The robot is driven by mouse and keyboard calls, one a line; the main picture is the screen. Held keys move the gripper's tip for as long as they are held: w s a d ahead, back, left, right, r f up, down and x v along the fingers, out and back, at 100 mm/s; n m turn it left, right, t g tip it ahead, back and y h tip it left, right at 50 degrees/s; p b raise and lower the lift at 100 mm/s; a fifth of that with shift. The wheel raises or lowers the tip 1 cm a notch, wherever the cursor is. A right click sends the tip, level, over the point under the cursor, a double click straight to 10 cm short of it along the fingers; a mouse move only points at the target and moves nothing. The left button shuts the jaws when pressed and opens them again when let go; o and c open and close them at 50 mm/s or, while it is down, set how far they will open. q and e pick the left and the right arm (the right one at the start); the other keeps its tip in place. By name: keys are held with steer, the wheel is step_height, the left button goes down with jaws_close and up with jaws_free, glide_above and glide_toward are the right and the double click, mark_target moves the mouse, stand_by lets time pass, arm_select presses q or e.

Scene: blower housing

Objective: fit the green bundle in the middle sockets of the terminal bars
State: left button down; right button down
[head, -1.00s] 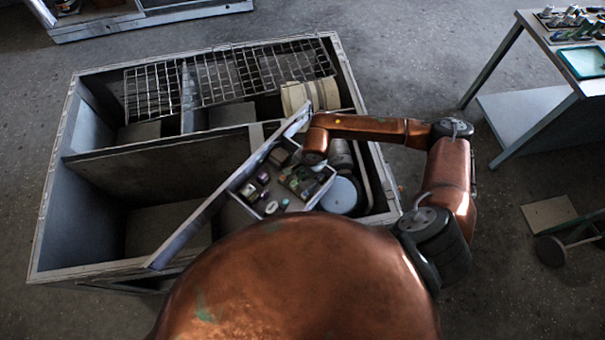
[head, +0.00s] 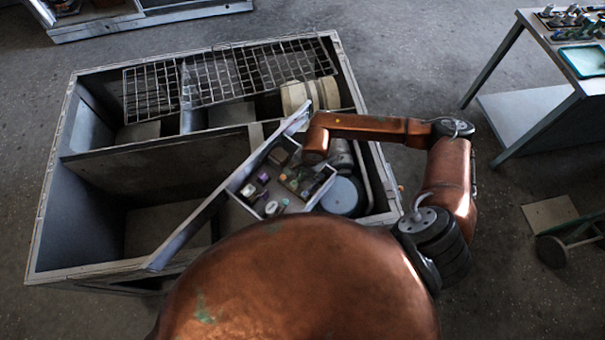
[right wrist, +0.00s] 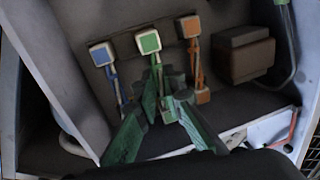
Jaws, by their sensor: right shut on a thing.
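The green bundle shows in the right wrist view as a green-faced square plug (right wrist: 148,41) with thin leads running down from it. My right gripper (right wrist: 167,100) has its green fingers closed around the lower part of these leads. The blue bundle (right wrist: 102,54) is to its left and the orange bundle (right wrist: 190,27) to its right, all against a grey panel. In the head view my right arm reaches over the housing compartment. My left gripper is not in view.
A dark box (right wrist: 243,53) and a curved cable stand right of the bundles. In the head view, the large open housing (head: 50,220) has a slanted panel (head: 205,222), wire grid (head: 190,85) and round grey can (head: 343,196). A table (head: 550,40) stands at upper right.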

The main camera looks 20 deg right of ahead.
steer(key=shift+f+b, duration=0.75)
steer(key=shift+f, duration=0.05)
steer(key=c, duration=2)
jaws_free()
steer(key=shift+o, duration=0.2)
step_height(320, 180, up, 12)
steer(key=s+d, duration=0.1)
steer(key=s, duration=0.1)
steer(key=shift+s+f, duration=0.1)
